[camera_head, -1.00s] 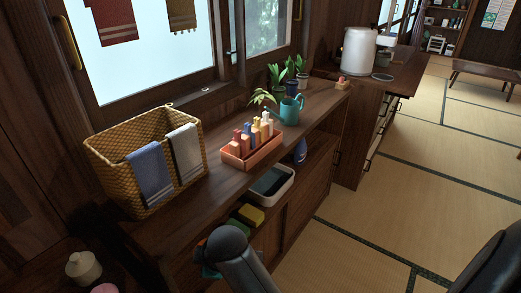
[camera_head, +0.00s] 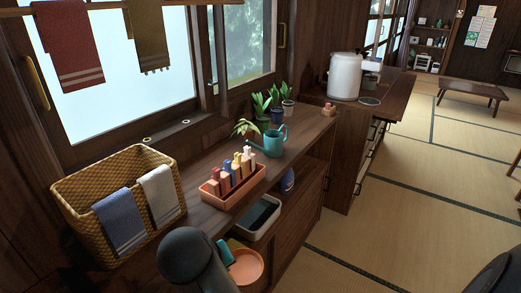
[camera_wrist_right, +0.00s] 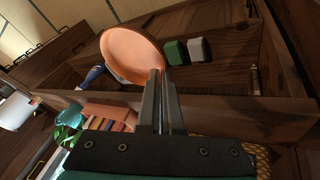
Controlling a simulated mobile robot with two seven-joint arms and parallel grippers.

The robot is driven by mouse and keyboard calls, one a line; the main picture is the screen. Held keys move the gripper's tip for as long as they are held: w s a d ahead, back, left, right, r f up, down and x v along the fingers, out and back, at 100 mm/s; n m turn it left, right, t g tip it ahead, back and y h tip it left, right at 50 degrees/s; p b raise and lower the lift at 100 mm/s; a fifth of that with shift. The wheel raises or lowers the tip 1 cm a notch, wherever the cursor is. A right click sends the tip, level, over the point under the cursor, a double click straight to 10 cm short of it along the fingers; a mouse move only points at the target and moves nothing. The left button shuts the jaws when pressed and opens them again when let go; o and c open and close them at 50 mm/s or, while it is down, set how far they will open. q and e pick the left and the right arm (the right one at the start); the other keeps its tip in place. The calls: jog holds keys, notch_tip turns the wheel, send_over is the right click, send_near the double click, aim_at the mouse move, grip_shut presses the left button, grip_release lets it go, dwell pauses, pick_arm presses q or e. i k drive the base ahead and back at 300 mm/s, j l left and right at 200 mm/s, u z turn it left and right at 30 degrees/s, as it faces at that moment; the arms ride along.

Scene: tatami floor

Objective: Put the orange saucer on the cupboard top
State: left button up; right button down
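The orange saucer (camera_head: 246,267) shows at the bottom of the head view, in front of the cupboard's open shelf and below its top. It also shows tilted in the right wrist view (camera_wrist_right: 130,55). My right gripper (camera_wrist_right: 161,75) has its fingers close together on the saucer's rim. In the head view my dark arm hides that gripper. The cupboard top (camera_head: 195,165) is the long wooden surface under the window. My left gripper is not in view.
On the cupboard top stand a woven basket with towels (camera_head: 80,215), an orange tray of blocks (camera_head: 233,190), a teal jug (camera_head: 275,140) and potted plants (camera_head: 276,105). Bare wood lies between basket and tray. A white bin (camera_head: 257,217) and a green sponge (camera_head: 236,244) sit on the shelf below.

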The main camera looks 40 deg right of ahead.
aim_at(297, 132)
jog(key=i+l, duration=0.15)
jog(key=l, duration=0.3)
jog(key=i+l+z, duration=0.15)
jog(key=l, duration=0.3)
jog(key=i+l, duration=0.2)
jog(key=l, duration=0.25)
jog(key=i+l+z, duration=0.1)
jog(key=l, duration=0.35)
jog(key=i+l+z, duration=0.1)
jog(key=i+l, duration=0.15)
jog(key=l, duration=0.2)
jog(key=i+l, duration=0.2)
jog(key=l, duration=0.2)
jog(key=i+l+z, duration=0.1)
jog(key=l, duration=0.3)
jog(key=i, duration=0.1)
